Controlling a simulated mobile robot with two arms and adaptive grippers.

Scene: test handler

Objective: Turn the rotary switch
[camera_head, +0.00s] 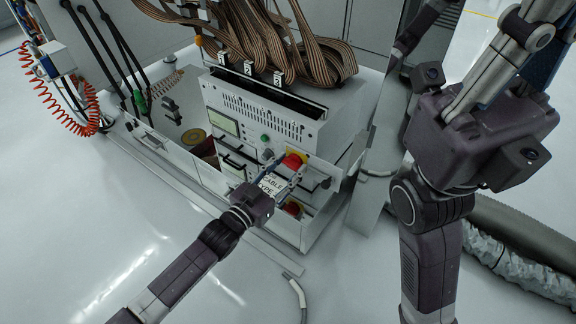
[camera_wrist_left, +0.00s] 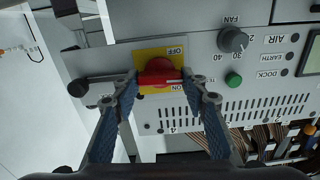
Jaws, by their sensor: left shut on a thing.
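The red rotary switch (camera_wrist_left: 160,72) sits on a yellow plate (camera_wrist_left: 147,53) marked OFF and ON, on the grey front panel. My left gripper (camera_wrist_left: 160,85) has a finger on each side of the red knob and is shut on it. In the head view the red switch (camera_head: 293,160) is at the right end of the panel, with my left gripper (camera_head: 283,180) reaching it from the lower left. My right arm shows at the right of the head view; its fingertips are not in view.
A black FAN knob (camera_wrist_left: 233,40) and a green button (camera_wrist_left: 233,80) are beside the switch. Brown ribbon cables (camera_head: 290,60) hang above. Open floor (camera_head: 90,220) lies at the left.

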